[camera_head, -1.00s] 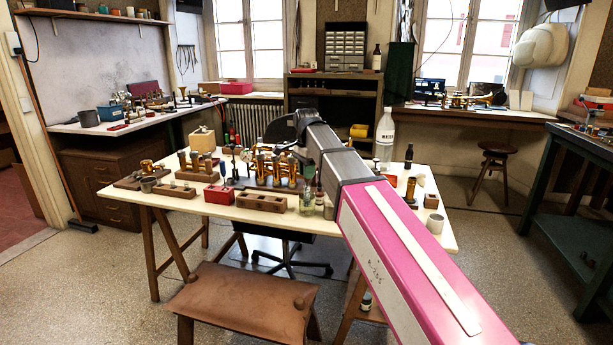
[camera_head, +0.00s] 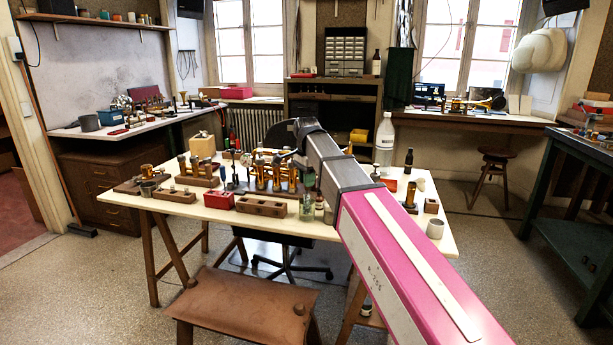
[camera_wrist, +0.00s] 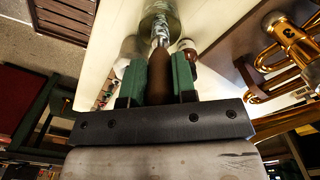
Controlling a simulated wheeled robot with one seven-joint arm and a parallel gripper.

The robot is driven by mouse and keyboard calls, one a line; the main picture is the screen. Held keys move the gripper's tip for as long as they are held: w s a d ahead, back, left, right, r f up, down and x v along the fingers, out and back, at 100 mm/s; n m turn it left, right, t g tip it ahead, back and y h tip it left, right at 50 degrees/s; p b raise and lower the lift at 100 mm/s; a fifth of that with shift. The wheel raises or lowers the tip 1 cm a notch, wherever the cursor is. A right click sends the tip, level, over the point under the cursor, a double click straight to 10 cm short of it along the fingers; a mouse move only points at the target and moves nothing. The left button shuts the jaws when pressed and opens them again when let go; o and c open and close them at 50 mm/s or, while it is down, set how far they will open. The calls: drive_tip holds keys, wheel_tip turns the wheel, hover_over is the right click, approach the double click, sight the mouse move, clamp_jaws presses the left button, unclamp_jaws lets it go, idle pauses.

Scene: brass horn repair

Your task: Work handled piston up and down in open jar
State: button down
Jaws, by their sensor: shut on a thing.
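In the wrist view my gripper (camera_wrist: 164,72) has two green fingers closed on the brown handle (camera_wrist: 160,92) of the piston. A pale metal shaft (camera_wrist: 159,35) runs from the handle toward the clear glass jar (camera_wrist: 158,10) at the top edge. The shaft's far end overlaps the jar; how deep it sits is hard to tell. In the head view the jar (camera_head: 307,209) stands near the table's front edge, below the end of my arm. My gripper and the handle are too small and partly hidden there to make out clearly.
The pale table (camera_head: 210,214) is crowded. A drilled wooden block (camera_head: 262,207) and red box (camera_head: 220,198) stand left of the jar. Brass valves (camera_head: 275,176) stand behind. A brown padded stool (camera_head: 240,298) is in front.

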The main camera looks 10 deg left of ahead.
drive_tip(key=shift+f, duration=0.55)
drive_tip(key=shift+r, duration=0.15)
drive_tip(key=shift+r, duration=1.6)
drive_tip(key=shift+f, duration=0.2)
drive_tip(key=shift+f, duration=1.6)
drive_tip(key=shift+r, duration=1.8)
drive_tip(key=shift+f, duration=0.1)
